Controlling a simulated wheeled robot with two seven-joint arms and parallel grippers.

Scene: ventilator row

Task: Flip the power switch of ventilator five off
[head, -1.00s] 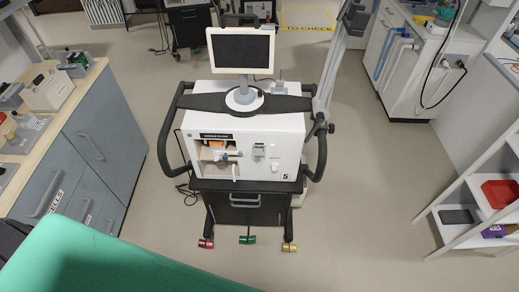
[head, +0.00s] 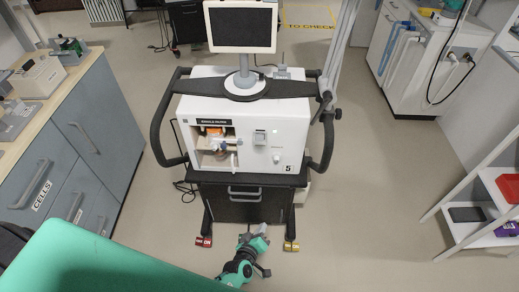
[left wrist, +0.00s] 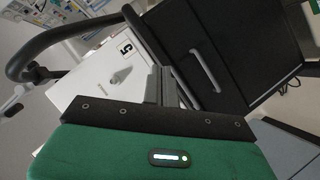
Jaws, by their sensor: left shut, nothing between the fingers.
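Ventilator five (head: 257,116) is a white box with a "5" label, a monitor on top and a black cart below. It stands upright in mid-view. Its front has a small grey rocker-like part (head: 260,137) and a white knob (head: 276,158). I cannot tell for sure which is the power switch, or its position. My left gripper (head: 260,230) is low in front of the cart, below the front panel and apart from it. In the left wrist view the fingers (left wrist: 161,78) are closed and empty, and the white front with "5" (left wrist: 120,62) appears tilted behind them.
Black curved handles (head: 160,130) flank the ventilator. Red (head: 203,241) and yellow (head: 291,246) tags sit at the cart's feet. A drawer counter (head: 70,140) stands left, a white shelf (head: 470,210) right. The floor between cart and shelf is clear.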

